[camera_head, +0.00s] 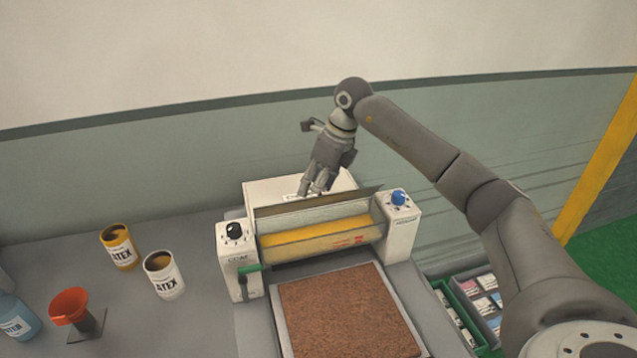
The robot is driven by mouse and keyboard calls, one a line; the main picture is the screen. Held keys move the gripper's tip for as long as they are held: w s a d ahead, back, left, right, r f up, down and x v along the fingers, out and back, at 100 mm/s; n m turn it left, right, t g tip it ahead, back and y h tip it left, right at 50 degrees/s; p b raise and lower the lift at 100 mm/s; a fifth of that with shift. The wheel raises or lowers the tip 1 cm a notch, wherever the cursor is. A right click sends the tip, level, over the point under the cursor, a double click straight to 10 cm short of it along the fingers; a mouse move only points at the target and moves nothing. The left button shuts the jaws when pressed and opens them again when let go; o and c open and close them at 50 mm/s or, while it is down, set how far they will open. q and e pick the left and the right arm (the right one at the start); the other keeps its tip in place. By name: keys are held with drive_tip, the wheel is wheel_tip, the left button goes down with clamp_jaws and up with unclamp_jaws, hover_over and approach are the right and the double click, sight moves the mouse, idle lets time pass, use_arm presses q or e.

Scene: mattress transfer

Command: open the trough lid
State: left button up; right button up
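The coating machine (235,262) stands on the grey table, with a yellow roller (310,240) showing in its trough. A thin brownish strip, which looks like the trough lid (290,208), runs along the trough's upper back edge between the two white end housings. It appears tilted up, but its exact angle is hard to tell. My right gripper (314,190) points down at the lid's back edge, near its middle. Its fingertips are partly hidden, and I cannot tell whether they touch the lid or grip it. My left gripper is out of view.
A brown mattress slab (348,312) lies before the trough. Yellow (121,252) and white (165,283) latex cans, an orange funnel (69,305) and a blue bottle (14,317) stand at left. A black knob (233,232), green handle (250,268) and blue knob (398,197) sit on the machine.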

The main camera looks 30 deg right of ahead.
drive_tip(key=shift+s+d+r, duration=0.2)
drive_tip(key=shift+s+d, duration=0.05)
drive_tip(key=shift+s, duration=0.2)
drive_tip(key=shift+w+d+r+p, duration=0.35)
drive_tip(key=shift+w+r+p, duration=0.25)
drive_tip(key=shift+r+p, duration=0.2)
drive_tip(key=w+d+r+p, duration=0.4)
drive_tip(key=r+p, duration=0.4)
drive_tip(key=shift+w+r, duration=0.25)
idle(0.5)
drive_tip(key=shift+r, duration=0.1)
